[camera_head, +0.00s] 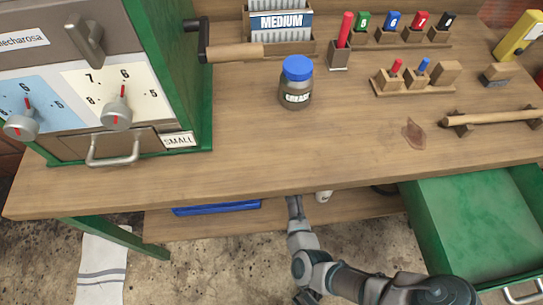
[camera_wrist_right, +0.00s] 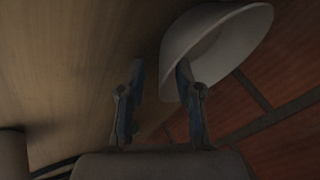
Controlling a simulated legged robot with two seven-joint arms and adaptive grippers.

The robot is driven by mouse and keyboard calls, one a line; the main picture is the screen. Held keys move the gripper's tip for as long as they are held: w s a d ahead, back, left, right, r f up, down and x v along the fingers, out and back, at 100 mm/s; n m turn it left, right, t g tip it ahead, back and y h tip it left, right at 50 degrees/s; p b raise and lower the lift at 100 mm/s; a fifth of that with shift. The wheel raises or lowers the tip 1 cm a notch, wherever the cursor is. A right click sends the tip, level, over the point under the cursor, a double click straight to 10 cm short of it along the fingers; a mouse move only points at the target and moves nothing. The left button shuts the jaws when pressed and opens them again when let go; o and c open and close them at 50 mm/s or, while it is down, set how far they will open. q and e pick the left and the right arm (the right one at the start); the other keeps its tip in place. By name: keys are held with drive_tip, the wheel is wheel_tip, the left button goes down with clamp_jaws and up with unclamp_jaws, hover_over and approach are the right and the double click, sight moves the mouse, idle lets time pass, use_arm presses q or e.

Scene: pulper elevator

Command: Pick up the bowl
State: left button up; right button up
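A pale bowl (camera_wrist_right: 205,50), tilted in the picture, shows in the right wrist view; I cannot make it out in the head view. My right gripper (camera_wrist_right: 160,85) is open, its two dark fingers apart. The bowl's near left edge lies between the fingertips, and the right fingertip overlaps the bowl. I cannot tell whether either finger touches it. In the head view my right arm reaches under the front edge of the tabletop, which hides the fingertips. My left gripper is not in view.
The wooden workbench (camera_head: 250,170) overhangs a lower shelf (camera_head: 270,222) with a blue tray (camera_head: 215,208) and a small white item (camera_head: 323,196). A green drawer (camera_head: 480,230) stands open at right. A grease jar (camera_head: 296,85) and a green machine (camera_head: 185,90) stand on top.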

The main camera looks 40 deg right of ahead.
drive_tip(key=shift+w+d+f, duration=0.15)
drive_tip(key=shift+f, duration=0.1)
drive_tip(key=shift+r, duration=0.3)
clamp_jaws()
